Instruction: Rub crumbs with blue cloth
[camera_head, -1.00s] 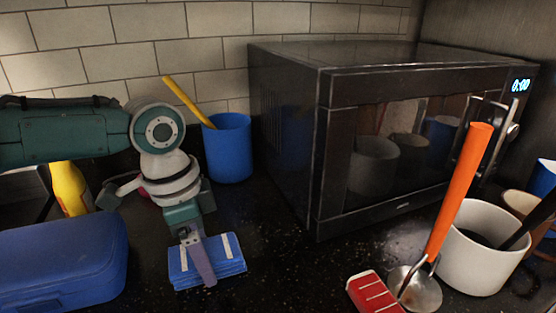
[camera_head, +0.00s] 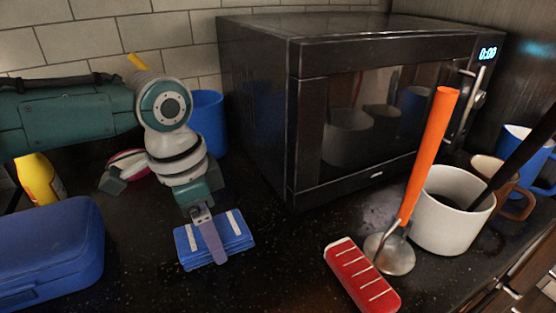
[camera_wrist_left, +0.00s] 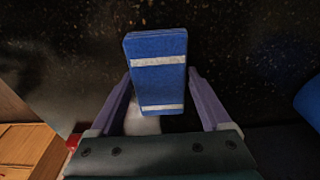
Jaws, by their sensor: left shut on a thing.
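The blue cloth (camera_head: 236,228) is a folded pad with two white stripes. It lies at the black countertop's surface, left of the microwave's front corner. My left gripper (camera_head: 214,242) is shut on it from above, with one finger showing across its middle. In the left wrist view the cloth (camera_wrist_left: 158,88) sits between the two purple fingers of the same gripper (camera_wrist_left: 160,74). Pale specks dot the dark counter (camera_head: 300,245); I cannot tell crumbs from the stone's own pattern. My right gripper is not in view.
A black microwave (camera_head: 258,110) stands behind to the right. A blue cup (camera_head: 208,125) is behind my arm. A blue box (camera_head: 45,250) and yellow bottle (camera_head: 40,178) stand left.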

